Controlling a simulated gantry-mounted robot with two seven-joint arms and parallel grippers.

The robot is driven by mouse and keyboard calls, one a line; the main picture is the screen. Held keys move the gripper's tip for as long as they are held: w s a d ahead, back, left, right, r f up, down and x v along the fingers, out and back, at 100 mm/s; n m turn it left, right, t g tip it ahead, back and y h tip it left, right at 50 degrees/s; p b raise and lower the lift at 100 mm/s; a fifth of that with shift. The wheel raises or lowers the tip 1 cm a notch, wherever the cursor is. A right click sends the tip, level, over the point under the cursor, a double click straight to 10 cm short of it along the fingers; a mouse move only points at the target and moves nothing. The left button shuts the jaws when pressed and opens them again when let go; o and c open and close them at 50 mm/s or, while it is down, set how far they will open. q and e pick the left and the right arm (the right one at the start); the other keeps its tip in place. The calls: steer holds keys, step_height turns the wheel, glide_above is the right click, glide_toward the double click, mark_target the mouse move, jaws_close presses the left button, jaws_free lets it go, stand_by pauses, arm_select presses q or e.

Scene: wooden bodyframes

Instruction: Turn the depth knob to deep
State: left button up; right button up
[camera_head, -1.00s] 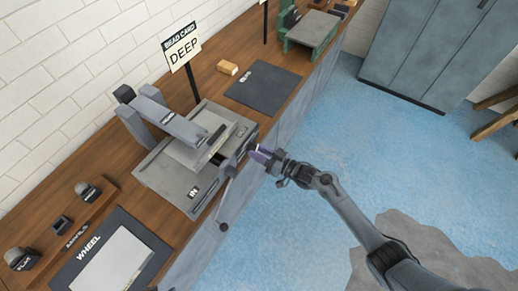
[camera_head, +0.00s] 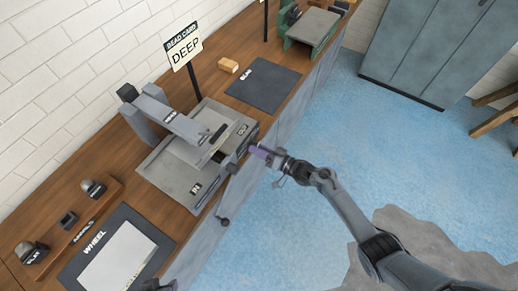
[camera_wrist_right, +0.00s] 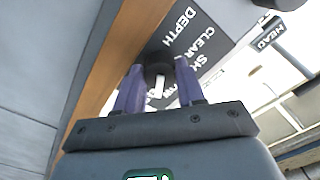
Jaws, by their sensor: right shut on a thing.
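The bead machine (camera_head: 185,175) is grey and stands on the wooden bench, with the depth knob on its front side. In the right wrist view the knob (camera_wrist_right: 158,68) is black with a white pointer mark, beside a dark plate (camera_wrist_right: 190,45) lettered DEPTH, CLEAR and a partly hidden word starting SH. My right gripper (camera_head: 256,151) is at the machine's front edge; its purple fingers (camera_wrist_right: 158,90) are shut on the knob, one on each side. The card (camera_head: 183,48) reads DEEP. A dark part, apparently my left gripper (camera_head: 157,285), barely shows at the bottom edge; its jaws are unclear.
A dark mat (camera_head: 262,87), a wooden block (camera_head: 228,65) and a green machine (camera_head: 296,35) lie farther along the bench. A sheet on the WHEEL mat (camera_head: 115,260) is nearer. The blue floor is open.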

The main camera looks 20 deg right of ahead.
steer(key=o, duration=1)
steer(key=shift+o, duration=0.2)
steer(key=shift+s+d, duration=0.1)
steer(key=p+v, duration=0.1)
steer(key=v, duration=0.9)
steer(key=shift+s+d+p, duration=0.15)
steer(key=shift+s+p, duration=0.15)
